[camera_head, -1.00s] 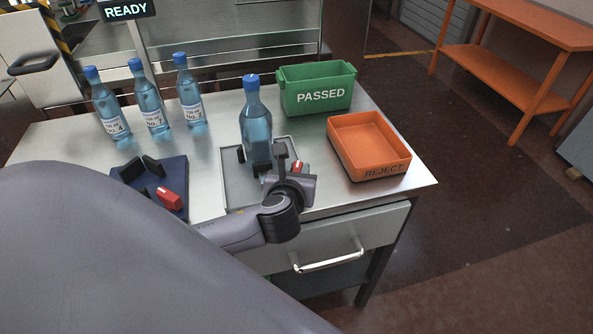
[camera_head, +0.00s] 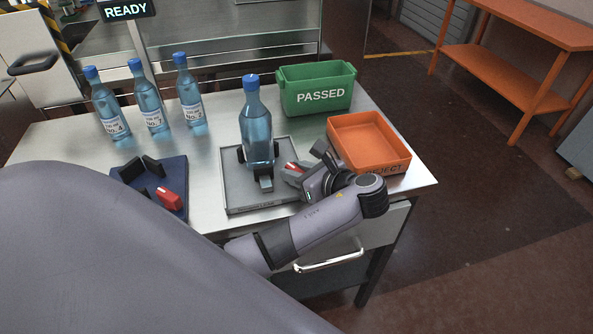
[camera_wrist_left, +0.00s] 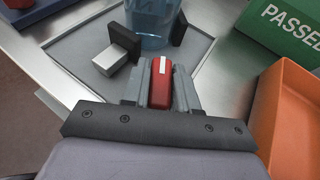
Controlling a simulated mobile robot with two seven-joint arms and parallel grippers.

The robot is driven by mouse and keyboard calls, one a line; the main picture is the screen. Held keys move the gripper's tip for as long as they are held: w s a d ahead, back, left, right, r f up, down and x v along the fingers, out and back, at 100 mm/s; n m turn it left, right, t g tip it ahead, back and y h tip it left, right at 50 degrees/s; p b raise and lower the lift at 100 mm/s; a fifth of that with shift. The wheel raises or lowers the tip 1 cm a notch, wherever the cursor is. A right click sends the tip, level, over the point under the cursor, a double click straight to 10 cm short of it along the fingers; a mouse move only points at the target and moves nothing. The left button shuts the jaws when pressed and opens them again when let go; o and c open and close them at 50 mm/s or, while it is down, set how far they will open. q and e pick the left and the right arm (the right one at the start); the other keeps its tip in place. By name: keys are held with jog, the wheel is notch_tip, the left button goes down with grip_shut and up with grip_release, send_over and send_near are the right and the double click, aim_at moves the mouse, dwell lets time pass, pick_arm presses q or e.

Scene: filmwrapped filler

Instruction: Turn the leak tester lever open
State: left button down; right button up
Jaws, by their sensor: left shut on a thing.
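The leak tester is a grey square plate (camera_head: 236,192) on the steel table, with black clamp pads around a blue bottle (camera_head: 256,132) that stands upright on it. The red lever (camera_head: 291,168) with a white stripe is at the plate's right side. In the left wrist view the lever (camera_wrist_left: 160,85) sits between the two grey fingers of my left gripper (camera_wrist_left: 160,90), which is shut on it. In the head view my left gripper (camera_head: 296,174) reaches the lever from the right, partly hiding it. My right gripper is not in view.
A green PASSED bin (camera_head: 317,90) and an orange REJECT tray (camera_head: 369,145) stand right of the tester, the tray close to my left wrist. Three labelled bottles (camera_head: 152,105) stand at back left. A blue base (camera_head: 176,172) with black pads and a red part lies left.

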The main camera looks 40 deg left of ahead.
pick_arm(q)
jog(key=shift+n+g, duration=1.4)
jog(key=shift+g, duration=0.3)
jog(key=shift+n+g, duration=0.3)
jog(key=c, duration=1)
grip_release()
jog(key=shift+o, duration=0.2)
